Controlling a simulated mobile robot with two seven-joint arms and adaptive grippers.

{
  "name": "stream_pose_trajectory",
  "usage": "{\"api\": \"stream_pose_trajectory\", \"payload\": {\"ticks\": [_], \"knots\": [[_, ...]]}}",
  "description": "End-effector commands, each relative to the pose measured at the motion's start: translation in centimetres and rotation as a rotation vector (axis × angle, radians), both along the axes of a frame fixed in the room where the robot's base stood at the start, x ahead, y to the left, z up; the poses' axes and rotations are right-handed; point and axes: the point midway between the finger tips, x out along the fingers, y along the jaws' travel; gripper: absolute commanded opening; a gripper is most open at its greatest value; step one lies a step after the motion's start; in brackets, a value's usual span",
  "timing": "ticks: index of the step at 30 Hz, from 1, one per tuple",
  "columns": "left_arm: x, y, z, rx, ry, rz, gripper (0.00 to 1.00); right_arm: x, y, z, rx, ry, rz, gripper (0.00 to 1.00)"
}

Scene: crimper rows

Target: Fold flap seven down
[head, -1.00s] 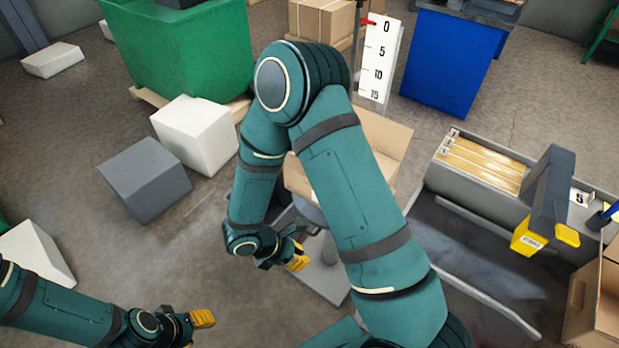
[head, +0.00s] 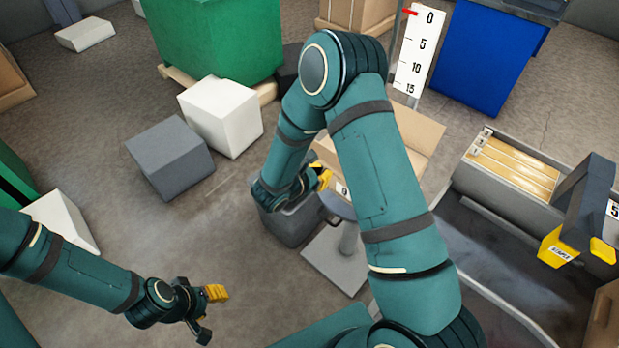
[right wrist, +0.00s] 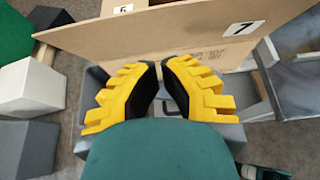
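The open cardboard carton (head: 415,130) stands on a pedestal, partly hidden by my right arm in the head view. In the right wrist view, flap seven (right wrist: 185,40) is a broad tan panel with a white "7" label, just beyond the fingertips. I cannot tell its exact angle or whether it is touched. My right gripper (right wrist: 159,66) has its yellow toothed fingertips almost together with nothing seen between them. In the head view, it is beside the carton's left side (head: 322,177). My left gripper (head: 209,312) is open and empty above the floor, far from the carton.
A "6" label (right wrist: 122,9) shows on cardboard behind. A white block (head: 222,115), a grey block (head: 170,158) and a green bin (head: 215,40) stand left. A grey rack of tan dividers (head: 515,165) and a blue cabinet (head: 492,55) stand right. A numbered scale (head: 420,50) stands behind the carton.

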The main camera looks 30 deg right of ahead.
Motion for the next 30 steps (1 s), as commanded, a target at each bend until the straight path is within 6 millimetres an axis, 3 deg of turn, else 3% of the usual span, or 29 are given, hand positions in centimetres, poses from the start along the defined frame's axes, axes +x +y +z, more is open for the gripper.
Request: {"api": "stream_pose_trajectory", "payload": {"ticks": [3,9,30], "knots": [[0.0,0.0,-0.1,0.0,-0.001,0.0,0.47,0.7,-1.8,0.3,0.001,-0.002,-0.004,0.0],[0.0,0.0,-0.1,0.0,-0.001,0.0,0.47,1.4,-3.4,1.0,0.001,-0.002,-0.001,0.0],[0.0,0.0,0.6,0.0,0.001,0.001,0.47,1.7,-4.3,1.5,0.038,0.014,-0.002,0.0]]}}
